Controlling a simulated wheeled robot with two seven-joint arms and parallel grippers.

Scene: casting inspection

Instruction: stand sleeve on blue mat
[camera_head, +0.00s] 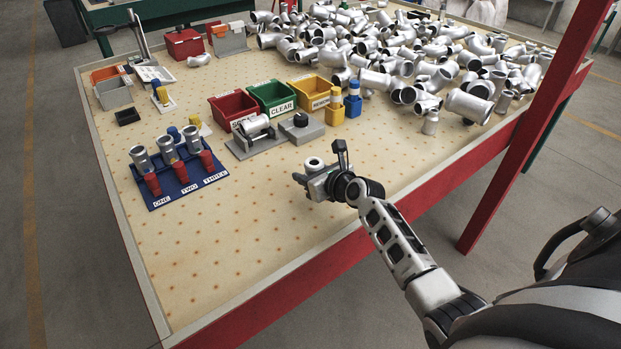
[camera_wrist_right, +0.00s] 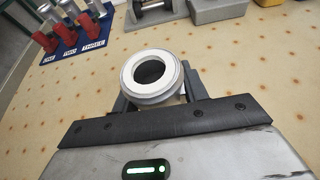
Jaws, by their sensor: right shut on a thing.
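The sleeve (camera_head: 314,163) is a short pale metal ring with an open bore. It is between the jaws of my right gripper (camera_head: 318,182), over the bare front part of the table. In the right wrist view the sleeve (camera_wrist_right: 152,94) shows its open end, and the gripper (camera_wrist_right: 160,97) is shut on it. The blue mat (camera_head: 167,183) lies on the table at the left, apart from the gripper. It has ONE, TWO and THREE labels, three silver cylinders standing at the back and three red pieces in front. My left gripper is out of view.
Red (camera_head: 233,107), green (camera_head: 272,97) and yellow (camera_head: 313,92) bins stand behind the gripper. A grey stand with a metal cylinder (camera_head: 254,127) and a grey block (camera_head: 301,130) sit nearer. Castings (camera_head: 400,60) are heaped at the back right. The tabletop between gripper and mat is clear.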

